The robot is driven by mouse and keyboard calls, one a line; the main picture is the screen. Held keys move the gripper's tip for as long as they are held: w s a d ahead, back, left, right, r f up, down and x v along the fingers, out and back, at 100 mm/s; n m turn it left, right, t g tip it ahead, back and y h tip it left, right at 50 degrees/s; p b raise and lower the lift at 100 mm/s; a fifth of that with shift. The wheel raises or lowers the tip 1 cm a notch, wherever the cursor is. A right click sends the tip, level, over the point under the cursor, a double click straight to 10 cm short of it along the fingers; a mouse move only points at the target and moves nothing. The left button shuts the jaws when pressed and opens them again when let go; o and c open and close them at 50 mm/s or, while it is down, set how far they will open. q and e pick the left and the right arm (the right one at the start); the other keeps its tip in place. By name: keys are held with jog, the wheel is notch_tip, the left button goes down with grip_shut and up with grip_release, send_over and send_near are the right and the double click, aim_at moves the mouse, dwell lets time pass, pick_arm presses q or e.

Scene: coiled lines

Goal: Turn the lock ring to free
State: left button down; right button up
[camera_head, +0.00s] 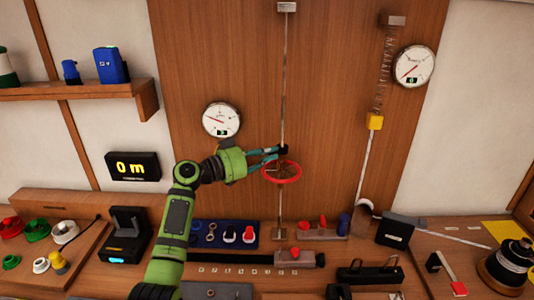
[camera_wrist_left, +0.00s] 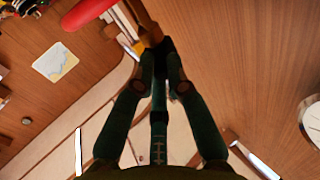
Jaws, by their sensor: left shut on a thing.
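A thin upright metal rod (camera_head: 284,85) runs down the wooden panel. My left gripper (camera_head: 279,151) reaches in from the left, just above the red ring. Its fingers are shut on a small dark part at the rod, which may be the lock ring; the fingers hide most of it. In the left wrist view the fingertips (camera_wrist_left: 164,52) meet at this dark part, and part of a red rim (camera_wrist_left: 86,11) shows at upper left. I cannot read any lock mark. My right gripper is not in view.
A round gauge (camera_head: 221,120) hangs left of the rod, close above my left wrist. A display (camera_head: 132,166) reads 0 m. A blue tray (camera_head: 223,235) and other parts crowd the bench below.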

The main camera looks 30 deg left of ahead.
pick_arm(q)
jog(key=shift+s+d+n+t+y, duration=0.15)
jog(key=shift+n+t+y, duration=0.25)
jog(key=shift+y, duration=0.1)
jog(key=shift+s+d+r+n+t+y+p, duration=0.1)
jog(key=shift+d+n+t+y+p, duration=0.1)
jog(key=shift+n+t+y+p, duration=0.45)
jog(key=shift+d+n+t+y+p, duration=0.15)
jog(key=shift+n+y, duration=0.2)
jog(key=shift+y, duration=0.6)
jog(key=c, duration=1.3)
grip_release()
jog(key=shift+s+a, duration=0.1)
jog(key=shift+s, duration=0.05)
jog(key=v, duration=1.1)
jog(key=shift+s+a+r, duration=0.1)
jog(key=shift+s+a, duration=0.05)
jog(key=shift+s, duration=0.15)
